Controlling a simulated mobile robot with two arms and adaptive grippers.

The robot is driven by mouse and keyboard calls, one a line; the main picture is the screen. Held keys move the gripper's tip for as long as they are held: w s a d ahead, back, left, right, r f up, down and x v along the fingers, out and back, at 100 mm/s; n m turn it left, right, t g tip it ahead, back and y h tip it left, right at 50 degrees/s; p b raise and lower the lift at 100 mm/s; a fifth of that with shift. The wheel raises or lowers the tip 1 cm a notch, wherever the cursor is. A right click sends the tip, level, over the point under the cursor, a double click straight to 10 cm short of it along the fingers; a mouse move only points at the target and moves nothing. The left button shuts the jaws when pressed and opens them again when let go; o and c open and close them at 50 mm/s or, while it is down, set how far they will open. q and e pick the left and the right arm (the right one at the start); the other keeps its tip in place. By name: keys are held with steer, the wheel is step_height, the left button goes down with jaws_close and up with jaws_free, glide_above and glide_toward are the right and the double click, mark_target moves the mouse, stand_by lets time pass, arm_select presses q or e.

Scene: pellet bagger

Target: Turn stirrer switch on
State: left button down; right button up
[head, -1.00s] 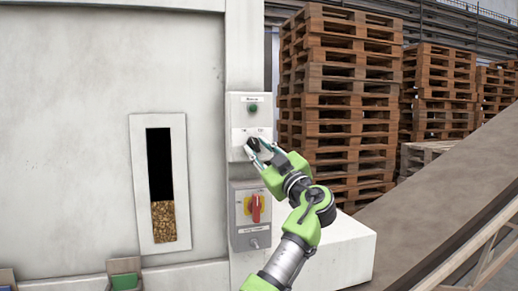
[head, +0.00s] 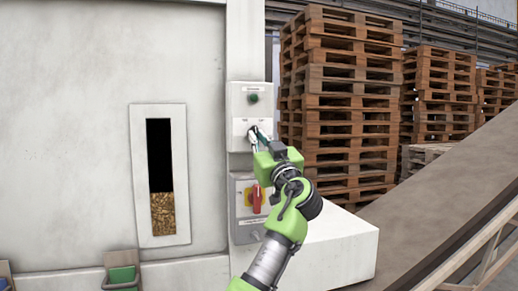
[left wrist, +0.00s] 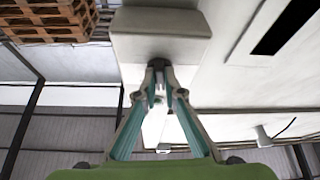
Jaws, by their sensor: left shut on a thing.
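The stirrer switch is a dark rotary knob (head: 252,134) on the upper grey control box (head: 237,132), on the machine's right-hand post. My left gripper (head: 257,138) is at this knob in the head view, its teal fingers covering much of it. In the left wrist view the fingertips (left wrist: 158,82) are closed on the dark knob (left wrist: 158,63), which stands out from the pale box (left wrist: 160,22). The knob's exact pointer position is hidden by the fingers. My right gripper is in neither view.
A green button (head: 253,98) sits above the knob. A lower box holds a red rotary switch on a yellow plate (head: 254,198), close below my arm. A pellet window (head: 161,215) is to the left. Pallet stacks (head: 340,100) stand at right, beyond a sloped conveyor (head: 450,190).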

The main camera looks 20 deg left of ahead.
arm_select(q)
steer(key=shift+s+a+r+m+t+h+p, duration=0.1)
steer(key=shift+m+t+h+p, duration=0.5)
steer(key=shift+m, duration=1.25)
steer(key=shift+s+a+m+t+h+p, duration=0.15)
steer(key=shift+m+h, duration=0.85)
steer(key=shift+m, duration=0.8)
steer(key=shift+w+a+r+m+t+h+p, duration=0.1)
steer(key=shift+m+t+h+p, duration=0.5)
steer(key=shift+m, duration=1.25)
steer(key=shift+f+h, duration=0.1)
steer(key=shift+h, duration=0.3)
steer(key=shift+d, duration=0.1)
steer(key=c, duration=2.1)
jaws_free()
steer(key=shift+c, duration=0.2)
steer(key=shift+s, duration=0.1)
steer(key=v, duration=1.2)
